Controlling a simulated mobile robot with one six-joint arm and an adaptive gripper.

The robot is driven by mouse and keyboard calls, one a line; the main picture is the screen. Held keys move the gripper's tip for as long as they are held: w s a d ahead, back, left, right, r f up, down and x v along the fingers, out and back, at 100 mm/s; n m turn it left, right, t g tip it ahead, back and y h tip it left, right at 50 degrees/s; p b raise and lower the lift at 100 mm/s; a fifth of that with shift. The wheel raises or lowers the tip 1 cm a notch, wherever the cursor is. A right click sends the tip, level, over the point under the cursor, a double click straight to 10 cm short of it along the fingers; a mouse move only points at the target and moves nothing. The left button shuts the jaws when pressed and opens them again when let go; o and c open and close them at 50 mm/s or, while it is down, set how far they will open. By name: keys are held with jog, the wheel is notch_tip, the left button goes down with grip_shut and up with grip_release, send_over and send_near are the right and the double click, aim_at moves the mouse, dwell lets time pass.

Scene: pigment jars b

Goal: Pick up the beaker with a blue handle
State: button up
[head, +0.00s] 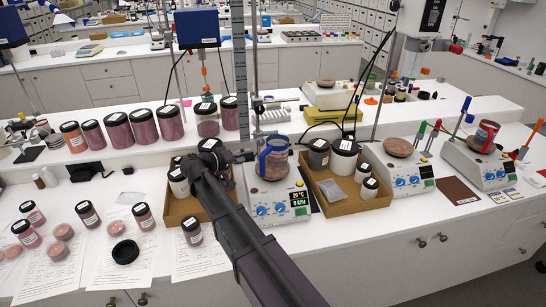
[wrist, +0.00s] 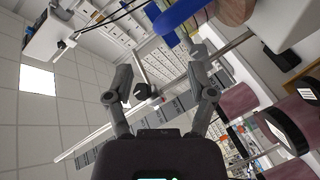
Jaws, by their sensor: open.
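The beaker with a blue handle (head: 274,160) stands upright on a white hotplate stirrer (head: 277,197) in the middle of the head view; its contents look reddish-brown. My gripper (head: 240,156) is just left of the beaker at about its height, apparently not holding it. In the wrist view, my gripper (wrist: 163,82) has its fingers spread wide with nothing between them. A blue shape (wrist: 180,14) shows at the top of the wrist view; I cannot tell whether it is the handle.
Cardboard trays with jars flank the stirrer: the right tray (head: 345,207) is close beside it, the left one is partly behind my arm. Another beaker (head: 485,137) stands on a stirrer at far right. Large pink jars (head: 118,128) line the raised shelf. A metal stand pole (head: 241,85) rises behind my gripper.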

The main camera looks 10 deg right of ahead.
aim_at(268, 148)
jog(key=shift+b+x, duration=0.45)
jog(key=shift+x, duration=2.3)
jog(key=shift+b+x, duration=0.65)
jog(key=shift+x, duration=2)
jog(key=shift+w+a, duration=0.1)
jog(key=shift+w, duration=0.05)
grip_shut()
